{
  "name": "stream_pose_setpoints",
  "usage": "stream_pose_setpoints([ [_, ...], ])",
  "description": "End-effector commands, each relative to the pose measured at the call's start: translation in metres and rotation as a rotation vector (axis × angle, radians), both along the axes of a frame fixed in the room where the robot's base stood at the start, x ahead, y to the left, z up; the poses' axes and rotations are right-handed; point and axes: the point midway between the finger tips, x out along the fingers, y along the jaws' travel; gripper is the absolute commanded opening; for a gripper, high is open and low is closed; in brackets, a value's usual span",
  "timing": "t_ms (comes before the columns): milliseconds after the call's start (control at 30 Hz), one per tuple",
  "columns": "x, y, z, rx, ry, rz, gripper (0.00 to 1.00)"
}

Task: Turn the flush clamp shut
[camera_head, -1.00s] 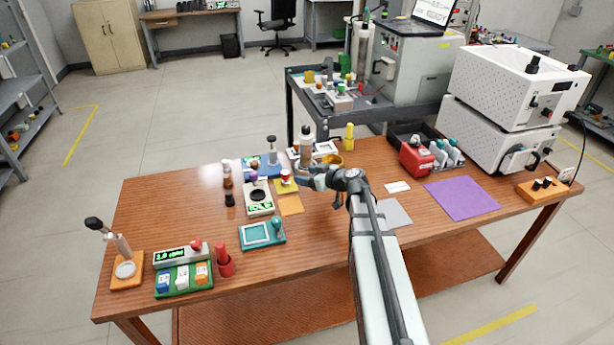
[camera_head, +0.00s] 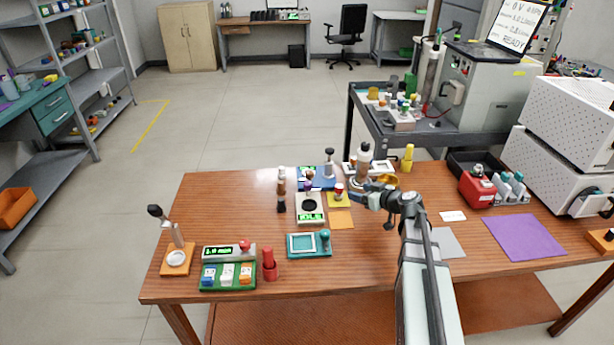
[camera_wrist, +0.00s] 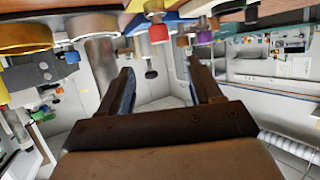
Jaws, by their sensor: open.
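No part is clearly marked as the flush clamp, and I cannot tell for certain which thing it is. A small red-topped knob (camera_head: 338,188) stands on a yellow base (camera_head: 337,200) at the table's middle. My gripper (camera_head: 366,193) is just right of it, low over the table, pointing left. In the wrist view, where the scene looks upside down, my gripper (camera_wrist: 164,78) is open with nothing between its fingers. The red knob (camera_wrist: 158,33) shows beyond the gap between the fingers. A bottle (camera_head: 363,163) stands close behind the gripper; its grey body (camera_wrist: 103,65) is beside one finger.
Left of the knob are a white device with a green display (camera_head: 310,210) and dark-capped vials (camera_head: 281,190). An orange pad (camera_head: 341,220) lies in front. A yellow bottle (camera_head: 407,158) and a red box (camera_head: 477,190) stand right.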

Motion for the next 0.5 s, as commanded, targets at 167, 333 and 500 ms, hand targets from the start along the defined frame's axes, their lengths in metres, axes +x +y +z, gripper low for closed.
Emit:
stream_pose_setpoints([
  [167, 0.001, 0.010, 0.000, 0.000, 0.000, 0.013, 0.59],
  [333, 0.009, 0.059, 0.018, -0.006, -0.024, 0.081, 0.59],
  [500, 0.037, 0.120, 0.059, -0.017, -0.080, 0.168, 0.59],
])
